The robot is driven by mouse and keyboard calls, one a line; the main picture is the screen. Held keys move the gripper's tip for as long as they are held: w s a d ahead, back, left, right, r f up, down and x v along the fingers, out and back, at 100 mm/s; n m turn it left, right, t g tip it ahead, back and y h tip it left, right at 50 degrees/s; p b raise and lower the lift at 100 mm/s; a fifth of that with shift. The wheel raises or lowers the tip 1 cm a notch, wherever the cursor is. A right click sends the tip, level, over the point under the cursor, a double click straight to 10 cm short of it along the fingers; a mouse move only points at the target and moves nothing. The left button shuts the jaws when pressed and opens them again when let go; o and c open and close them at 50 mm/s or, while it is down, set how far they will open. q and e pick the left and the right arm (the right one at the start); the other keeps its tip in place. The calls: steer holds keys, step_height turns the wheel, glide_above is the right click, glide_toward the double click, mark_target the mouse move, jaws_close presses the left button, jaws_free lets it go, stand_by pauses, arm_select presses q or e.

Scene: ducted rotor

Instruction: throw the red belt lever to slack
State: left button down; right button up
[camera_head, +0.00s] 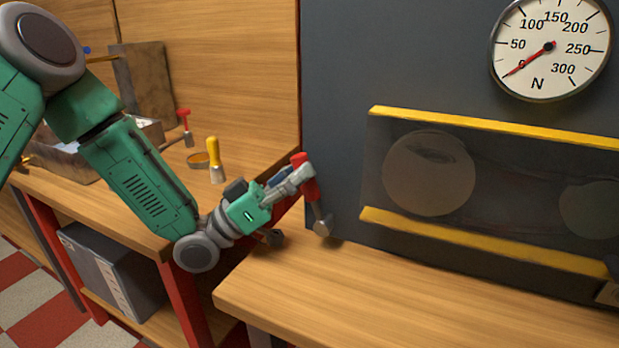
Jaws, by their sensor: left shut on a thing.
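The red belt lever (310,184) stands at the left edge of the dark grey machine panel, just above the wooden bench. Its red grip is at the top and a grey metal part (322,227) shows at its lower end. My left gripper (304,178) reaches in from the left and is shut on the red lever near its upper part. The fingers hide part of the grip. The gauge (549,47) at the upper right has its red needle pointing to the lower left, near the zero end. My right gripper is not in view.
A translucent guard with yellow edges (490,126) covers two round wheels on the panel. The front bench top (420,300) is clear.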

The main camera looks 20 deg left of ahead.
arm_select(q)
steer(key=shift+s+a+f+t, duration=0.2)
steer(key=shift+f+t, duration=0.1)
steer(key=shift+f, duration=0.1)
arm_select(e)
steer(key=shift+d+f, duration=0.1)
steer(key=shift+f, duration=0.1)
arm_select(q)
steer(key=c, duration=1.6)
jaws_free()
steer(key=shift+a, duration=0.1)
steer(key=r, duration=0.9)
steer(key=shift+s+a+r, duration=0.15)
steer(key=shift+a+r, duration=0.05)
steer(key=shift+a, duration=0.1)
steer(key=shift+r, duration=0.45)
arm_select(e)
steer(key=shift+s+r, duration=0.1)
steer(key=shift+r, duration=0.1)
